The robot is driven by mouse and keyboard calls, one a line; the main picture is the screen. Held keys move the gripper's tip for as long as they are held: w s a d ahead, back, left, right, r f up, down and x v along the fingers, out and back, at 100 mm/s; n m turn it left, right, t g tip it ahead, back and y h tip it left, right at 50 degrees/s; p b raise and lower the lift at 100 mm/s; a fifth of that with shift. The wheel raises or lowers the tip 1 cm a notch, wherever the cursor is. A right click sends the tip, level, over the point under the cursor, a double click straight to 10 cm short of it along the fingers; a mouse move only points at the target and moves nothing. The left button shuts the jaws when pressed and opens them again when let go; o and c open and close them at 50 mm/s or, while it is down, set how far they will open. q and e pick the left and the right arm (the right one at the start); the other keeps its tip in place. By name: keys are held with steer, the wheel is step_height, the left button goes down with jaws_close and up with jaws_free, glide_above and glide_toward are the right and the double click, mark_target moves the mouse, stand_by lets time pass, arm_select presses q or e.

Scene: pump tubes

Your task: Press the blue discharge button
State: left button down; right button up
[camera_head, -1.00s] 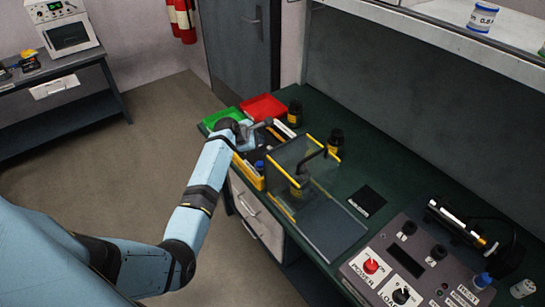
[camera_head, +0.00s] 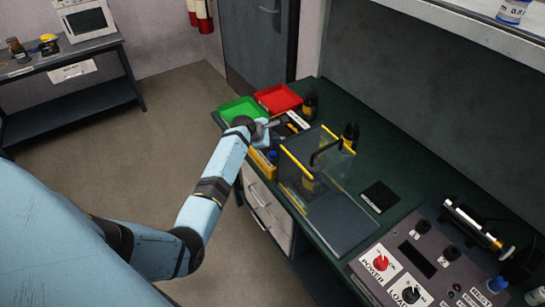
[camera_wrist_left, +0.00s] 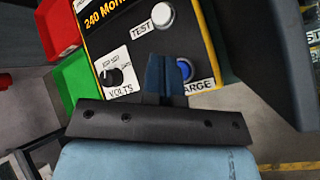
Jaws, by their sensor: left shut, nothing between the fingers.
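The yellow and black unit (camera_wrist_left: 130,40) fills the upper middle of the left wrist view, with a white TEST button (camera_wrist_left: 163,16) and a VOLTS knob (camera_wrist_left: 113,76). The round blue button (camera_wrist_left: 184,69) is beside a label ending in "ARGE". My left gripper (camera_wrist_left: 165,58) is shut and empty. Its dark fingers overlap the blue button's left edge in the picture; I cannot tell whether they touch it. In the head view, my left gripper (camera_head: 268,126) is over the unit (camera_head: 262,164) and partly hides it. My right gripper is not in view.
Green (camera_head: 243,109) and red (camera_head: 279,98) trays sit at the bench's far end. A clear yellow-edged enclosure (camera_head: 320,175) stands close to the right of the unit.

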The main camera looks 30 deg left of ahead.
mark_target(273, 154)
arm_select(q)
step_height(273, 154, down, 2)
steer(key=shift+f+b, duration=0.15)
steer(key=shift+b, duration=0.5)
steer(key=shift+w+f, duration=0.1)
steer(key=shift+f, duration=0.9)
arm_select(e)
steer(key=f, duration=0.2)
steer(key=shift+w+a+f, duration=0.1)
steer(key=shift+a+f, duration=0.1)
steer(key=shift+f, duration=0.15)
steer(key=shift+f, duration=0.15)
